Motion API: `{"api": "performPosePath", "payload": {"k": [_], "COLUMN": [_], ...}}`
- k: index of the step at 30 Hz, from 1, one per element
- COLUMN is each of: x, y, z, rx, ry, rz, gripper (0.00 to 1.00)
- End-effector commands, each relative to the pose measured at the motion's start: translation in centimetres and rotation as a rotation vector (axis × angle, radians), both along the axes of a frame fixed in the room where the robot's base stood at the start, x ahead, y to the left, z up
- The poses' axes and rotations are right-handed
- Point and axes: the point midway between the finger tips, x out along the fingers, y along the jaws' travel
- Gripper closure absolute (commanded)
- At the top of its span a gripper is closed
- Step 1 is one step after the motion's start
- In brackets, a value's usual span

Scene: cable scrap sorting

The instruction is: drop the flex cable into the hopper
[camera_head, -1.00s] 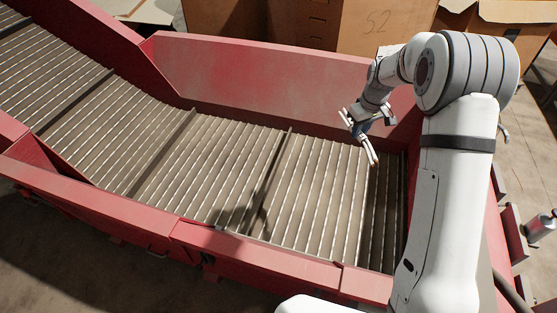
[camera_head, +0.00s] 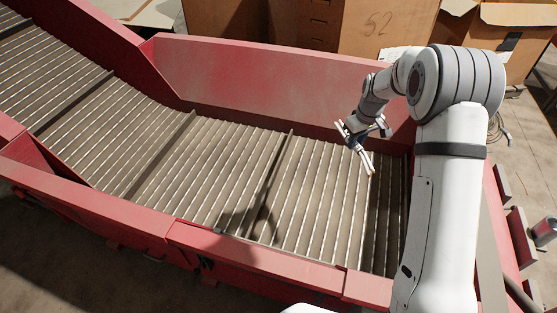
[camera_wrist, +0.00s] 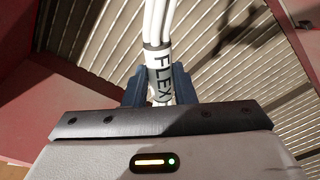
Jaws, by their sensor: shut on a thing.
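The flex cable (camera_head: 367,161) is a white bundle with a white band marked FLEX, which is clear in the wrist view (camera_wrist: 159,72). My gripper (camera_wrist: 159,90) has its dark blue fingers shut on the cable at this band. In the head view my gripper (camera_head: 357,139) is above the right end of the hopper (camera_head: 270,73), inside its outline. The hopper has red walls and a ribbed slatted floor. White ends of the cable stick out on both sides of my gripper. The floor below looks empty, and the cable appears clear of it.
Dark crossbars (camera_head: 270,170) stand across the slats. Cardboard boxes (camera_head: 385,25) are behind the far wall, with an open one (camera_head: 515,40) at the far right. A loose cable coil (camera_head: 499,130) lies outside on the right. The hopper's middle is free of objects.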

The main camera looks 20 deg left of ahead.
Motion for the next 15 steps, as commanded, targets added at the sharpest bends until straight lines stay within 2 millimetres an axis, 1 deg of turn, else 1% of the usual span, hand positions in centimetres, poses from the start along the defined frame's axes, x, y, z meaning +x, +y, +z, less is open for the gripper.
{"api": "performPosePath", "payload": {"k": [1,2,10,15], "x": [0.01,0.01,0.02,0.01], "y": [-0.02,-0.02,-0.05,-0.07], "z": [0.04,0.04,0.05,0.02], "rx": [0.000,0.000,0.000,0.000], "ry": [0.000,0.000,0.000,0.000], "rz": [0.000,0.000,-0.001,-0.001], "gripper": [0.76,0.73,0.51,0.51]}}
